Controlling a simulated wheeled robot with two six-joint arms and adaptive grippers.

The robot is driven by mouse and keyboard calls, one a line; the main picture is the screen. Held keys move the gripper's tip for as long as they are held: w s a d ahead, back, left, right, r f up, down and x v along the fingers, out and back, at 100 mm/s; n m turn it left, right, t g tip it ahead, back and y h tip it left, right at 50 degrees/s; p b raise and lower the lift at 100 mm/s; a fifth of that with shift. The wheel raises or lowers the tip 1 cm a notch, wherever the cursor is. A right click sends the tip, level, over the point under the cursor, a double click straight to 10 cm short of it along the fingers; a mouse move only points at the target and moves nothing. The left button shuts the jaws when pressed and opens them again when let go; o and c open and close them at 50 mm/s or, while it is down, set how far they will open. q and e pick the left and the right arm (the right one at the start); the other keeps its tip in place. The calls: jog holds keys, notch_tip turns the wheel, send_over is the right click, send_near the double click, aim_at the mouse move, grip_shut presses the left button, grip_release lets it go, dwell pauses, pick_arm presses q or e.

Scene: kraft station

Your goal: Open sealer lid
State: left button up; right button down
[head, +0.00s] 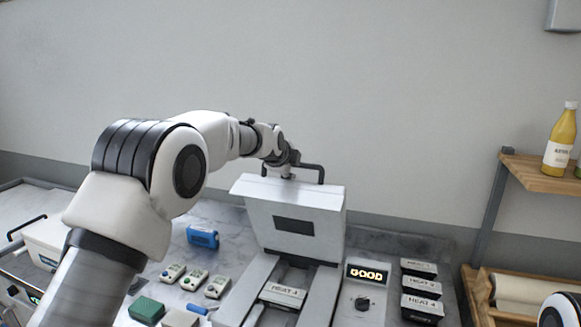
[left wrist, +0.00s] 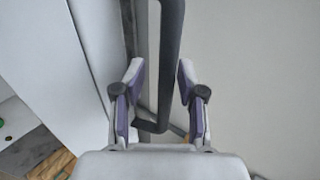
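The sealer lid (head: 296,218) is a white panel with a dark window, standing raised and nearly upright above the sealer base (head: 318,296). A dark bar handle (head: 312,167) runs along its top edge; it also shows in the left wrist view (left wrist: 168,62). My left gripper (head: 285,172) is at the handle. In the left wrist view my left gripper (left wrist: 160,75) has its fingers apart on either side of the bar, with a clear gap on the left side. My right gripper is not in view.
A lit display (head: 368,274) reads "GOOD", above a dark knob (head: 362,302). Several black labelled blocks (head: 420,286) stand right of it. Small white devices (head: 194,280) and a blue item (head: 202,237) lie left. A wooden shelf (head: 540,172) with a yellow bottle (head: 561,142) stands at the right.

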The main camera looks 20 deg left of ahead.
pick_arm(q)
jog(key=v, duration=1.2)
